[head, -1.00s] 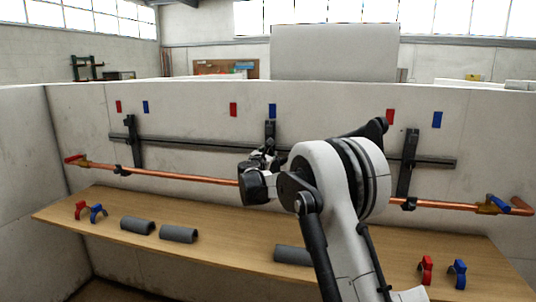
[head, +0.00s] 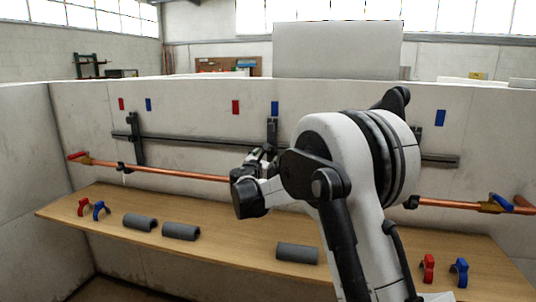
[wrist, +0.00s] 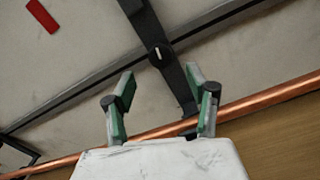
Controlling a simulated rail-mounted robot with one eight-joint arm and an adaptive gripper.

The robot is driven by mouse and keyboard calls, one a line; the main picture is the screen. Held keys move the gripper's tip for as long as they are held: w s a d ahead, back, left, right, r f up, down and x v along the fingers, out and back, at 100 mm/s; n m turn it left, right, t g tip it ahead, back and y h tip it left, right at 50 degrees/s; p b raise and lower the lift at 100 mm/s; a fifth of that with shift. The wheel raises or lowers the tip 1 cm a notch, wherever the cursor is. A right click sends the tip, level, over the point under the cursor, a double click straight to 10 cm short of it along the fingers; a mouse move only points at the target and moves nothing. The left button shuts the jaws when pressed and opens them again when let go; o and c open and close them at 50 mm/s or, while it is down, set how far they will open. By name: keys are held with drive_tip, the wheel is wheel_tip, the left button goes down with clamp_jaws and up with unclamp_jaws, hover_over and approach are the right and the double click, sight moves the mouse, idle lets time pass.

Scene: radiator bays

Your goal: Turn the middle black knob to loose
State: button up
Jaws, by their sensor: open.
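The middle black knob (wrist: 158,53) is a small round disc with a short white line, set on a dark upright bracket (wrist: 146,28). In the wrist view the white line runs nearly upright in the picture. My gripper (wrist: 160,80) is open and empty, its two green-padded fingers spread below the knob, one to each side, and apart from it in the picture. In the head view my gripper (head: 262,158) is in front of the middle bracket (head: 272,128), and my arm hides the knob there.
A copper pipe (head: 170,173) runs across the wall and passes behind the fingers in the wrist view (wrist: 255,109). A dark horizontal rail (head: 195,144) crosses the bracket. Below, a wooden shelf (head: 225,247) holds grey half-tubes (head: 181,231) and red and blue clips (head: 459,271).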

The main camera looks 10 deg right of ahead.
drive_tip(key=shift+v, duration=2)
drive_tip(key=s+d+r+m+g+y, duration=0.1)
drive_tip(key=s+d+m+g, duration=0.35)
drive_tip(key=s, duration=0.85)
drive_tip(key=s+d+r+m+g+y, duration=0.15)
drive_tip(key=s+d+m, duration=0.45)
drive_tip(key=s+m, duration=0.6)
drive_tip(key=s+a+f+m+g+y, duration=0.1)
drive_tip(key=s+f+m, duration=0.2)
drive_tip(key=s, duration=0.7)
drive_tip(key=s+a+f+m+g+y, duration=0.1)
drive_tip(key=s+f+m, duration=0.3)
drive_tip(key=s, duration=0.6)
drive_tip(key=s+a+f+m+g+y, duration=0.1)
drive_tip(key=s+a+f+m+y, duration=0.2)
drive_tip(key=s, duration=0.7)
drive_tip(key=shift+s+a+f+m+p, duration=0.2)
drive_tip(key=shift+f+m+p, duration=0.15)
drive_tip(key=shift+f, duration=0.45)
